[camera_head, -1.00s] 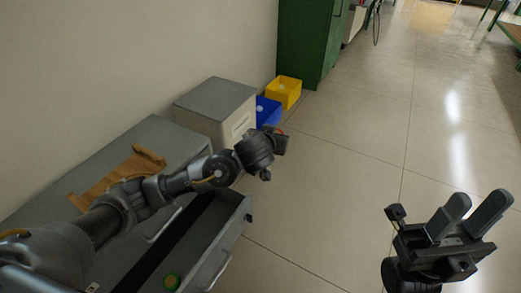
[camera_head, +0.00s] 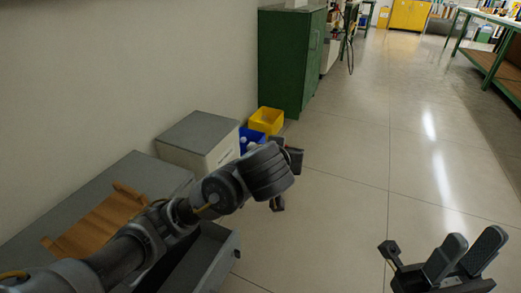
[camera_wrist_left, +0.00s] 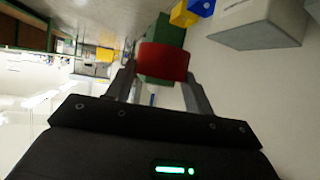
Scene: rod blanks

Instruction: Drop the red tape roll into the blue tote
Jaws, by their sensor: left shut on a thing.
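The red tape roll (camera_wrist_left: 163,61) sits between the two fingers of my left gripper (camera_wrist_left: 161,74) in the left wrist view, and the gripper is shut on it. In the head view, my left gripper (camera_head: 287,172) is mostly hidden behind its wrist, and the roll cannot be made out. The blue tote (camera_head: 251,139) stands on the floor beyond it, partly hidden, with pale things inside. The tote also shows at the top of the left wrist view (camera_wrist_left: 202,7). My right gripper (camera_head: 468,257) is open and empty at the lower right, over the floor.
A yellow tote (camera_head: 266,121) stands just behind the blue one, near a green cabinet (camera_head: 288,62). A grey-topped white box (camera_head: 199,138) stands left of the blue tote. A wooden tray (camera_head: 97,225) lies on a grey top, beside an open drawer. The floor to the right is clear.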

